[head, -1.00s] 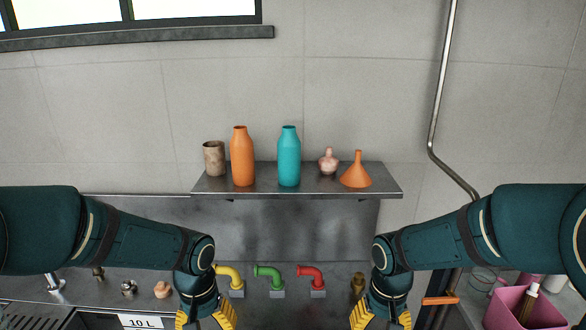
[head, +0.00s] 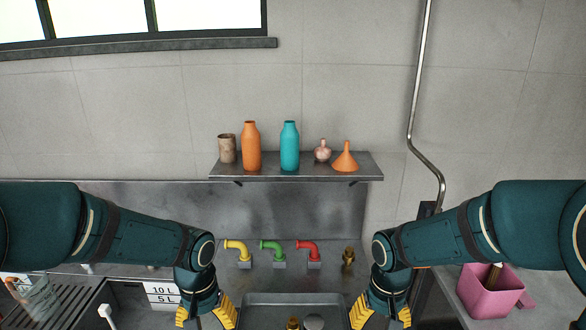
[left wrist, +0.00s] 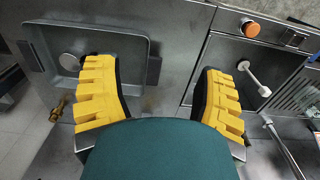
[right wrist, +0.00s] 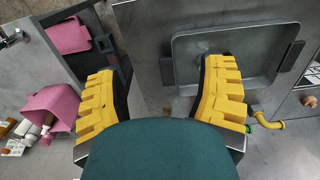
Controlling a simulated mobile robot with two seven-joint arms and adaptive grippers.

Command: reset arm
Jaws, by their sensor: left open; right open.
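My left gripper (head: 207,316) is open and empty at the lower left of the head view, above the metal counter. Its yellow fingers stand apart in the left wrist view (left wrist: 160,98), with bare counter front between them. My right gripper (head: 381,316) is open and empty at the lower right of the head view. Its fingers are also apart in the right wrist view (right wrist: 160,98). Both forearms reach in at matching angles from the sides. Neither gripper touches anything that I can see.
A grey tray (head: 262,299) lies between the grippers. Yellow (head: 238,248), green (head: 272,250) and red (head: 308,250) pipe spouts stand behind it. A wall shelf (head: 300,178) holds bottles and a funnel. A pink container (head: 488,295) stands at the right.

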